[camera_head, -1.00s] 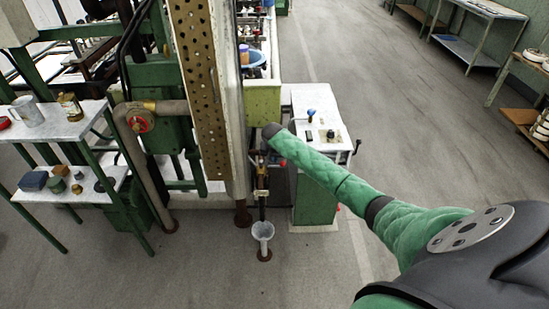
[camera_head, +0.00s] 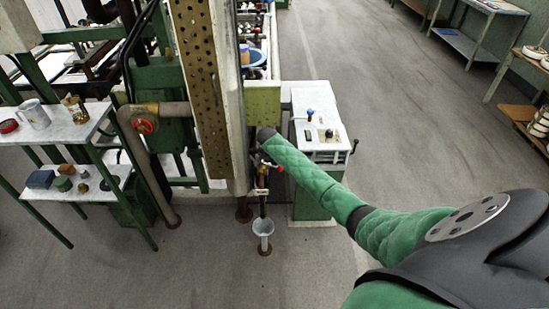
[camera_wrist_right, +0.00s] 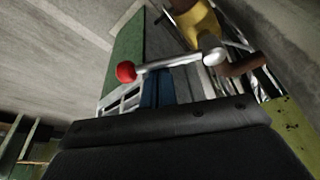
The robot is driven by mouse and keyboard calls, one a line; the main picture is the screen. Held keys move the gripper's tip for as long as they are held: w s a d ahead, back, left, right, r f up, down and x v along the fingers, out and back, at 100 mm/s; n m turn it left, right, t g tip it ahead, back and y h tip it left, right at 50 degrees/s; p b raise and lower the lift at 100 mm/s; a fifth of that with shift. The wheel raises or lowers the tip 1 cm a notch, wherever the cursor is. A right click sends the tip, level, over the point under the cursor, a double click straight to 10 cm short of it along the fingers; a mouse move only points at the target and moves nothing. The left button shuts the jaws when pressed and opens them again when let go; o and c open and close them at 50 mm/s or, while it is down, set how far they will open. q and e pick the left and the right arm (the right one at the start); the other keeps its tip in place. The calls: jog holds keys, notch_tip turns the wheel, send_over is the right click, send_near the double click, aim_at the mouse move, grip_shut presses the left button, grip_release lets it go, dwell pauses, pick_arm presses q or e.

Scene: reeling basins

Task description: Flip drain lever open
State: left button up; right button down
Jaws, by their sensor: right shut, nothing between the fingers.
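The drain lever (camera_wrist_right: 165,63) is a thin metal rod with a red ball knob (camera_wrist_right: 126,71) at its left end in the right wrist view. Its pivot end meets a yellow brass valve (camera_wrist_right: 200,25). In the head view the red knob (camera_head: 280,169) shows just below my right forearm, beside the vertical drain pipe. My right gripper (camera_head: 262,148) is at the end of the green-sleeved arm, close to the lever and mostly hidden by the wrist. It is shut and holds nothing. Contact with the lever cannot be told. My left gripper is not in view.
A pale funnel (camera_head: 263,227) stands on the floor below the pipe. A white-topped control cabinet (camera_head: 322,135) is right of the wrist, and a perforated column (camera_head: 200,90) is to its left. A yellow-green basin (camera_head: 263,104) is behind. Open floor lies to the right.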

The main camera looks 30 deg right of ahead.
jog(key=shift+s+a+r+m+p, duration=0.15)
jog(key=shift+s+a+m+p, duration=0.25)
jog(key=shift+m+p, duration=0.5)
pick_arm(q)
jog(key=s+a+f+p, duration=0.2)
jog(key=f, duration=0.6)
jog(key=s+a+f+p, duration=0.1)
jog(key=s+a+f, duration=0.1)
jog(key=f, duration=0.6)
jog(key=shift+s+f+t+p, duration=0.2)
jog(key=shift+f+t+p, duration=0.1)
jog(key=shift+p, duration=0.05)
pick_arm(e)
jog(key=a+m+g, duration=0.1)
jog(key=m, duration=0.2)
jog(key=a+m+g, duration=0.1)
jog(key=a+m, duration=0.1)
jog(key=m, duration=0.1)
jog(key=a+m+g, duration=0.1)
jog(key=a+m, duration=0.1)
jog(key=m, duration=0.1)
jog(key=shift+s+a+m, duration=0.2)
jog(key=shift+s+m, duration=0.05)
jog(key=shift+m, duration=0.15)
jog(key=shift+a, duration=0.1)
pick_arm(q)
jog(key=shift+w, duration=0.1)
